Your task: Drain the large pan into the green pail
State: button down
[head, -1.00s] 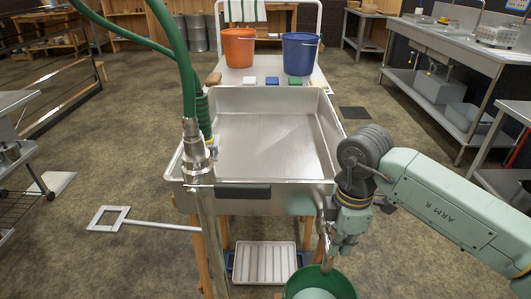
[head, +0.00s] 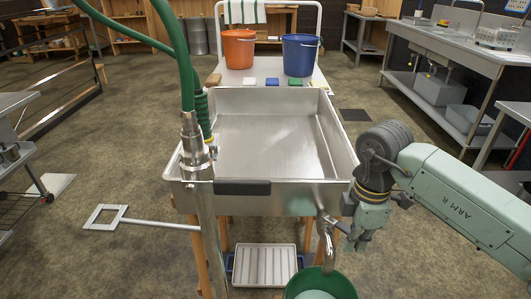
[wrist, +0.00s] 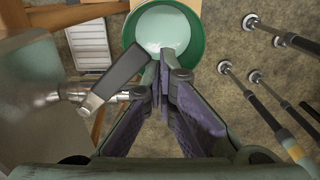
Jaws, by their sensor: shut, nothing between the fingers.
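The large pan (head: 268,150) is a wide steel basin; its inside shows bare, shiny metal with no clear liquid line. A curved steel drain pipe (head: 328,245) comes from its front right and points down over the green pail (head: 320,287). The pail also shows in the wrist view (wrist: 197,58), with a pale, smooth surface inside that looks like liquid. I cannot make out a stream. My gripper (head: 354,244) is shut and empty, just right of the pipe. In the wrist view its fingertips (wrist: 170,70) are right of a flat grey lever (wrist: 118,80) on the drain; contact is unclear.
A steel pipe with a green hose (head: 187,85) rises at the pan's front left. A white ribbed tray (head: 266,265) lies under the pan. Orange (head: 239,48) and blue (head: 300,55) buckets stand on a table behind. A long-handled square frame (head: 105,217) is at left.

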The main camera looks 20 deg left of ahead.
jog(key=shift+w+d+b, duration=0.35)
jog(key=shift+w+d, duration=0.3)
jog(key=shift+w, duration=0.25)
jog(key=shift+w+d, duration=0.25)
jog(key=shift+w, duration=0.25)
jog(key=shift+w+d, duration=0.2)
jog(key=shift+w, duration=0.4)
jog(key=shift+w+d+b, duration=0.2)
jog(key=shift+w+b, duration=0.2)
jog(key=shift+w, duration=0.6)
